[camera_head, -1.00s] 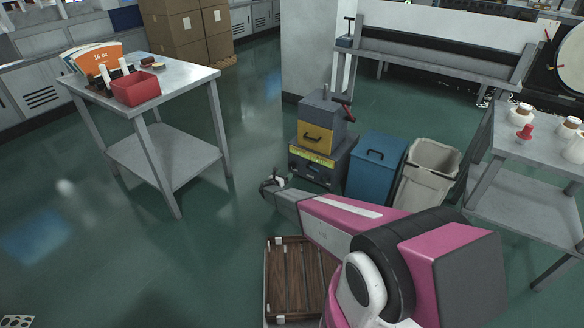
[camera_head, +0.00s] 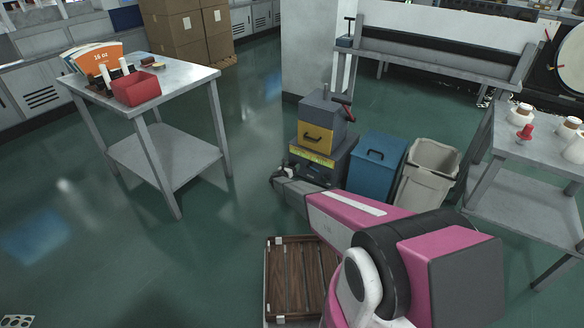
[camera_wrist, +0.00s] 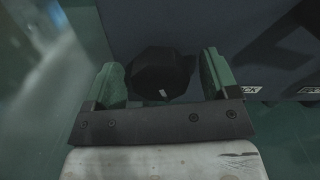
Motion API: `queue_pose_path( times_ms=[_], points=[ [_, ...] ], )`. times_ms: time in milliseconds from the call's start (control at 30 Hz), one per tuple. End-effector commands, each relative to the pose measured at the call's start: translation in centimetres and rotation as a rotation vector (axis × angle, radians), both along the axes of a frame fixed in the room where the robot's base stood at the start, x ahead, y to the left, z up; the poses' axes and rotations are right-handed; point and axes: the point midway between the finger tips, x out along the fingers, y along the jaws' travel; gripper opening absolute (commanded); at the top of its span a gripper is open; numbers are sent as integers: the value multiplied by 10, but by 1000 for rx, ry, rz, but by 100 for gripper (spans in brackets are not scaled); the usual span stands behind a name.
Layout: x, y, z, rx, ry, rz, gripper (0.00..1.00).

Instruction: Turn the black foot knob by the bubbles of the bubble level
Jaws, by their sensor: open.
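The black knob (camera_wrist: 160,78) has flat facets and a small white mark. In the wrist view it sits between the two green-grey fingers of my open gripper (camera_wrist: 162,66), with a gap showing on each side. In the head view my gripper (camera_head: 276,180) is low at the front left of a dark machine (camera_head: 340,160), and the knob cannot be made out there. A yellow-green strip (camera_head: 312,156) crosses the machine's front. I cannot make out the bubble level or its bubbles.
A brown slatted crate (camera_head: 295,275) lies below my arm. The floor to the left is clear.

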Motion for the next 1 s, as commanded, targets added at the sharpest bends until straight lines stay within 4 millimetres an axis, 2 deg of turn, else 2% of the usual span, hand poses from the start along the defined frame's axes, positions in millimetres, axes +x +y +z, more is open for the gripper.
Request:
queue_pose_path(
  times_ms=[233,267,400,733,1000],
  points=[
    [1,-1,0,0,0,1,80],
    [2,-1,0,0,0,1,77],
    [1,-1,0,0,0,1,31],
    [1,-1,0,19,-14,0,31],
    [1,-1,0,130,-95,0,31]
  ],
)
